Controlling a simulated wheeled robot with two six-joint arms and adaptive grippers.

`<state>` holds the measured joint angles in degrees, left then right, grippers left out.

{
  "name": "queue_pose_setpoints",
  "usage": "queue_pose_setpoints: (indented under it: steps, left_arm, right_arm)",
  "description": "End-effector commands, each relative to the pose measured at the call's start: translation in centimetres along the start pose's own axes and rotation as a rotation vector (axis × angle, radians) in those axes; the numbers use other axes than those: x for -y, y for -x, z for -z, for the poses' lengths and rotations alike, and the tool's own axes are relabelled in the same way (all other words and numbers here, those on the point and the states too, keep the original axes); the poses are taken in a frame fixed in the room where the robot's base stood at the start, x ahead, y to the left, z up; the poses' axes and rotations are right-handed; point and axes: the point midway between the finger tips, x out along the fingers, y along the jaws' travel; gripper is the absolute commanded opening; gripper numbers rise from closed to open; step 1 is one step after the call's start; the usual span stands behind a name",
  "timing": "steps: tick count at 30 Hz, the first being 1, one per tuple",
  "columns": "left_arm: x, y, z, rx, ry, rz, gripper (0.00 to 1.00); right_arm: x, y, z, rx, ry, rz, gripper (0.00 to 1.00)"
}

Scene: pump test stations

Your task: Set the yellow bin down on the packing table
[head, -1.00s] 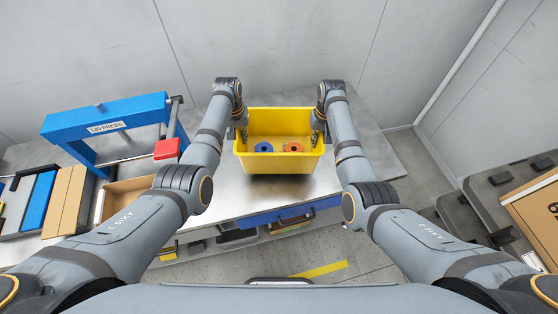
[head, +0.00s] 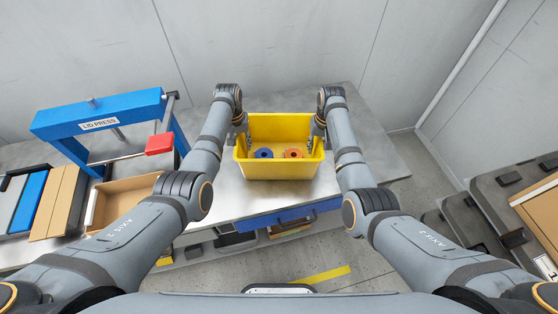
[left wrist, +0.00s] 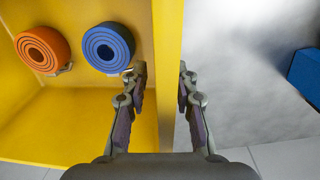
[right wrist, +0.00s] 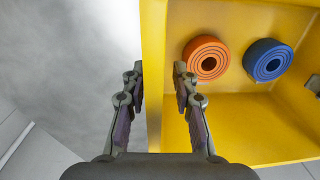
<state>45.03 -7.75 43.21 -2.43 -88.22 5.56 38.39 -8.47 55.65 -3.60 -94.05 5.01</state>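The yellow bin (head: 280,171) is upright over the bare grey packing table (head: 223,193) in the head view, near its front edge. I cannot tell whether its base touches the tabletop. It holds a blue ring-shaped part (head: 264,153) and an orange one (head: 293,153). My left gripper (left wrist: 162,82) straddles the bin's left wall, one finger inside and one outside, shut on it. My right gripper (right wrist: 158,82) is shut on the right wall in the same way. In the head view the fingers are partly hidden by the wrists.
A blue lid press (head: 100,124) with a red block (head: 160,144) stands left on the bench. An open cardboard box (head: 122,200) sits before it. Bare tabletop shows right of the bin. Dark grey units and a carton (head: 540,215) stand at the far right.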

Motion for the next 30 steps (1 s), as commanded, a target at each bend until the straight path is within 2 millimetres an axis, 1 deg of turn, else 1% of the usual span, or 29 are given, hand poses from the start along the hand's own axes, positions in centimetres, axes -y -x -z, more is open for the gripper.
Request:
queue_pose_setpoints:
  steps: [2,5,12,15,18,21,26,28,30]
  left_arm:
    - [0.0,0.3,0.0,-0.001,0.0,0.0,0.28]
    - [0.0,1.8,0.1,-0.005,0.0,-0.001,0.28]
    - [0.0,7.6,0.0,-0.005,0.0,0.0,0.28]
    - [0.0,9.7,0.0,-0.005,0.0,0.0,0.28]
    - [0.0,11.1,0.0,-0.003,0.0,0.0,0.28]
    - [0.0,11.8,-0.1,-0.001,0.0,0.0,0.28]
    - [0.0,12.1,-0.1,0.0,0.0,0.0,0.28]
    - [0.0,12.1,-0.1,-0.001,0.0,0.0,0.28]
    - [0.0,12.1,-0.1,-0.001,0.0,0.0,0.28]
  right_arm:
    - [0.0,0.0,0.0,0.0,0.0,0.0,0.28]
    - [0.0,0.0,0.0,0.0,0.0,0.0,0.28]
    - [0.0,0.0,0.0,0.0,0.0,0.0,0.28]
    - [0.0,0.0,0.0,0.0,0.0,0.0,0.28]
    - [0.0,0.0,0.0,0.0,0.0,0.0,0.28]
    - [0.0,0.0,0.0,0.0,0.0,0.0,0.28]
    - [0.0,0.1,0.0,0.0,0.0,0.0,0.28]
    - [0.0,0.6,0.1,-0.002,0.0,0.0,0.28]
    - [0.0,1.6,0.1,-0.004,0.0,0.0,0.28]
